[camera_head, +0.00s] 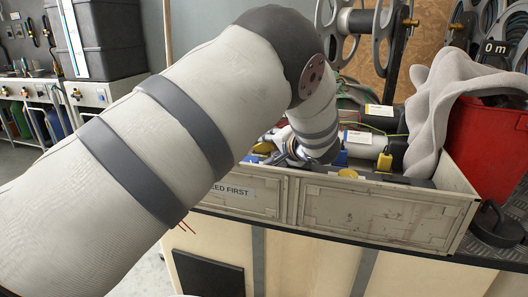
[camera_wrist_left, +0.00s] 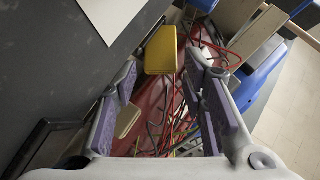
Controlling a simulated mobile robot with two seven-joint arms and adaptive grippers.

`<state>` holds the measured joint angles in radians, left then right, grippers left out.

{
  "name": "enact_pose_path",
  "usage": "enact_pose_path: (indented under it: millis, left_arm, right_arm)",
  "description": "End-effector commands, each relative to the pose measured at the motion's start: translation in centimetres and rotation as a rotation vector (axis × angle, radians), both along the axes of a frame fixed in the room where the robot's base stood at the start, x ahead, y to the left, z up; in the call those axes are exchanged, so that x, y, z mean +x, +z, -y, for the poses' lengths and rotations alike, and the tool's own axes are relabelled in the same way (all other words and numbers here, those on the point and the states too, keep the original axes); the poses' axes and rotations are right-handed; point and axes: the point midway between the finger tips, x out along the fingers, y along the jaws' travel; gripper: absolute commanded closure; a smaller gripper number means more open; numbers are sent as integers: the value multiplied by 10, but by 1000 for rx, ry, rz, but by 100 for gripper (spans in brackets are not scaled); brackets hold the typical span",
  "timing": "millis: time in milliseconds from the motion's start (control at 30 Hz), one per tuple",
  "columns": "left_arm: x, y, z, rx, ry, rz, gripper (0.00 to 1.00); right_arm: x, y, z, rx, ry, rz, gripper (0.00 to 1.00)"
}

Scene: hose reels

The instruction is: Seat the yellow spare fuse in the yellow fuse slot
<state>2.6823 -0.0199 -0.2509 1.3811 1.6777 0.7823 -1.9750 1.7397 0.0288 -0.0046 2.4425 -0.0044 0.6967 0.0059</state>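A yellow block with rounded corners (camera_wrist_left: 161,50) lies ahead of my left gripper's fingertips, roughly between them, in the left wrist view. My left gripper (camera_wrist_left: 160,72) is open, with nothing between its pads. In the head view my left arm crosses the picture and reaches down into a crate (camera_head: 365,208), and its gripper (camera_head: 289,152) is mostly hidden there. Yellow pieces show in the crate, one upright (camera_head: 384,162) and one low by the front wall (camera_head: 347,173). I cannot tell which is the spare fuse. No yellow slot can be made out. My right gripper is not in view.
The crate is cluttered; red and dark wires (camera_wrist_left: 178,115) lie below the fingers. A grey draped cloth (camera_head: 449,100) and a red bin (camera_head: 492,140) stand at the right. Hose reels (camera_head: 361,22) stand behind. The crate's front wall is close to my arm.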

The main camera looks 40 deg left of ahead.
Motion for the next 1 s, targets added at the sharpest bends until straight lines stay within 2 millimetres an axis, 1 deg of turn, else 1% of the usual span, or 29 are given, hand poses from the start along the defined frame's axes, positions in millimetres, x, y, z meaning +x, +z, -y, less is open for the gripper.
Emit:
enact_pose_path:
  millis: [33, 100, 267, 300, 367, 400, 433, 533, 567, 733, 867, 967, 1000]
  left_arm:
    - [2, -3, -4, 0, 0, -1, 62]
    - [3, -4, -8, 2, -1, 0, 62]
    - [3, -3, -8, 2, -1, 0, 62]
    - [3, -3, -8, 2, -1, 0, 66]
    - [3, -3, -8, 2, -1, 0, 80]
    - [3, -3, -8, 2, -1, 0, 89]
    - [3, -3, -8, 2, -2, 0, 91]
    - [3, -2, -8, 2, -2, 0, 91]
    - [3, -3, -8, 2, -2, 0, 95]
    - [3, -1, -8, 1, -1, 1, 95]
    - [4, 12, -8, 0, 0, 4, 95]
    - [3, 35, -8, 0, 0, 6, 95]
    - [2, 44, 2, -2, -4, 6, 95]
  right_arm:
    - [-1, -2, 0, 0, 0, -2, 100]
    - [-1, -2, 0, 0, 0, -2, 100]
    - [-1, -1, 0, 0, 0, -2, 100]
    - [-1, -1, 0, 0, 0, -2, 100]
    - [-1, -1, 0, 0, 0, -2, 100]
    - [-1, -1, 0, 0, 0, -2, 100]
    - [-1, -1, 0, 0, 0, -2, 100]
    - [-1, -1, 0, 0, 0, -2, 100]
    - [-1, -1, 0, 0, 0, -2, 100]
    - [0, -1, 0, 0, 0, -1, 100]
    - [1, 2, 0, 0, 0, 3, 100]
    - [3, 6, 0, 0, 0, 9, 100]
    - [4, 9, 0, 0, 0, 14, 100]
